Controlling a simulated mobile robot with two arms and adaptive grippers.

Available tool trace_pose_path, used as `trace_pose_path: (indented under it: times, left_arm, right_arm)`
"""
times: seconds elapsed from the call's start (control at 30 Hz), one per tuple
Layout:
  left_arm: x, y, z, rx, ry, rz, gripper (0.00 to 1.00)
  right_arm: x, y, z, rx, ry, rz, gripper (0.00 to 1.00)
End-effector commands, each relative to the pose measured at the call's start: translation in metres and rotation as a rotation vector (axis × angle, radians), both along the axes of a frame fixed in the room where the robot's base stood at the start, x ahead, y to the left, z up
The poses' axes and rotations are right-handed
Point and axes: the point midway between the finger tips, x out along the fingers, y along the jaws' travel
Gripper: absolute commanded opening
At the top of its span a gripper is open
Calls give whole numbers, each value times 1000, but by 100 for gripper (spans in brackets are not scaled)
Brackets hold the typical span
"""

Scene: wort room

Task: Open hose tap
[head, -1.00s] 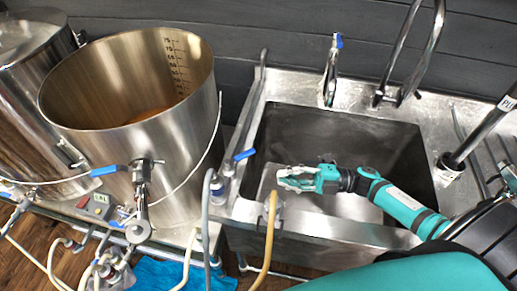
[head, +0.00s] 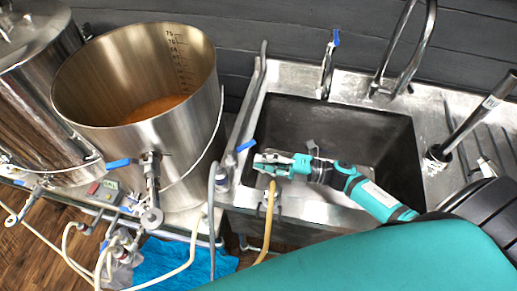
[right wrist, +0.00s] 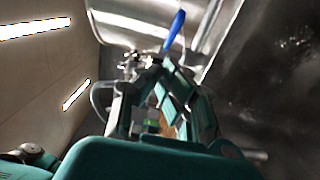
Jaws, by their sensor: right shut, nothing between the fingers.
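A tap with a blue lever (head: 246,146) stands at the left rim of the sink, with a grey hose (head: 212,215) hanging just left of it. The lever points up and to the right. My right gripper (head: 262,162) is shut and empty, just right of and below the lever, over the sink's front left corner. I cannot tell whether it touches the lever. In the right wrist view, a blue lever (right wrist: 177,26) shows beyond the fingers (right wrist: 160,95). My left gripper is out of view.
The sink (head: 385,165) is open to the right. A yellow hose (head: 269,205) hangs over its front edge below the gripper. A large steel kettle (head: 195,130) with its own blue-lever valve (head: 118,163) stands left. A tall faucet (head: 415,55) rises behind.

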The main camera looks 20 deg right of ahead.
Motion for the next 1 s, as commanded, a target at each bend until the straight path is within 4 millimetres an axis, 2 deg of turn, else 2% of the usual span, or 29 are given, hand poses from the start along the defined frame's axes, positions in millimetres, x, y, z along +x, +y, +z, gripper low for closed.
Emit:
trace_pose_path:
  times: [0.1, 0.23, 0.67, 1.0]
  left_arm:
    - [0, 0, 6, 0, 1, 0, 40]
    - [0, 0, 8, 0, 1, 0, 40]
    - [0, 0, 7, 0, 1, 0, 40]
    - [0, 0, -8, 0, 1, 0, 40]
  right_arm:
    - [17, 2, 2, 0, -2, 0, 0]
    - [25, 3, 1, -1, 0, 0, 0]
    - [27, 3, -1, -1, 0, 3, 0]
    - [31, 1, -2, -2, -1, 59, 0]
